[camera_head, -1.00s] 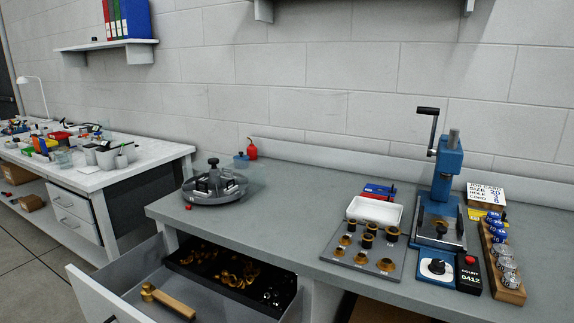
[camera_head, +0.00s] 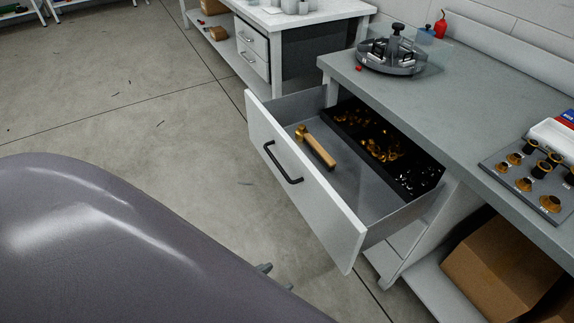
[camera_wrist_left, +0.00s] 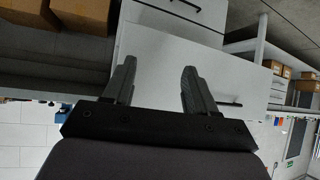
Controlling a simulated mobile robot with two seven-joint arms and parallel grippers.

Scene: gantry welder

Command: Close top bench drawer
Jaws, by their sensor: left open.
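The top bench drawer (camera_head: 300,180) is pulled well out from the grey bench. It has a white front and a black bar handle (camera_head: 282,164). Inside lie a wooden-handled mallet (camera_head: 316,146) and a black divided tray (camera_head: 385,148) of brass and dark small parts. My left gripper (camera_head: 265,268) shows only as a small grey tip beyond my arm, left of and below the drawer front. In the left wrist view my left gripper (camera_wrist_left: 157,72) is open and empty, its two fingers apart before a white panel (camera_wrist_left: 155,48). Contact cannot be told. My right gripper is not in view.
A round fixture (camera_head: 392,52) stands on the bench top (camera_head: 450,95). A plate with brass fittings (camera_head: 530,175) lies to the right. A cardboard box (camera_head: 505,262) sits on the shelf below. Another workbench (camera_head: 310,18) stands behind.

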